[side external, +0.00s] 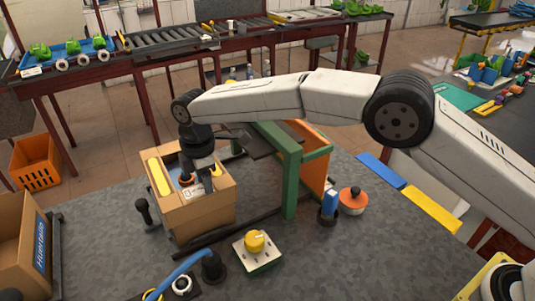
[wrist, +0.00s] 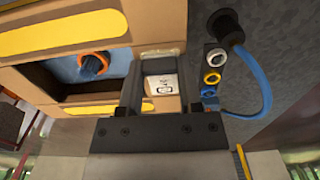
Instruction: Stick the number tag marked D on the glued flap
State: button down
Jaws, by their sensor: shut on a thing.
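The cardboard box (side external: 207,222) stands on the grey table, its top partly open. Flaps carry yellow glue strips, one at the box's left in the side view (side external: 158,176) and two in the wrist view, upper (wrist: 60,36) and lower (wrist: 88,110). My gripper (side external: 205,186) points down over the box's right part. In the wrist view my gripper (wrist: 158,82) is shut on a small white tag (wrist: 163,85) with dark marks, which I cannot read surely as D. The tag lies close over bare cardboard; whether it touches is unclear.
An orange ring with blue inside (wrist: 93,64) shows in the box opening. A green post (side external: 291,180) stands right of the box. A yellow knob (side external: 254,241), a black stand with blue hose (side external: 213,266) and another carton (side external: 14,240) are nearby.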

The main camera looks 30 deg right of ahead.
jog(key=shift+f, duration=0.2)
jog(key=shift+c, duration=1.6)
grip_release()
jog(key=shift+s, duration=0.1)
jog(key=shift+o, duration=0.6)
jog(key=shift+o, duration=0.3)
jog(key=shift+o, duration=0.7)
jog(key=shift+r, duration=0.1)
jog(key=shift+r, duration=0.15)
jog(key=shift+r, duration=3.4)
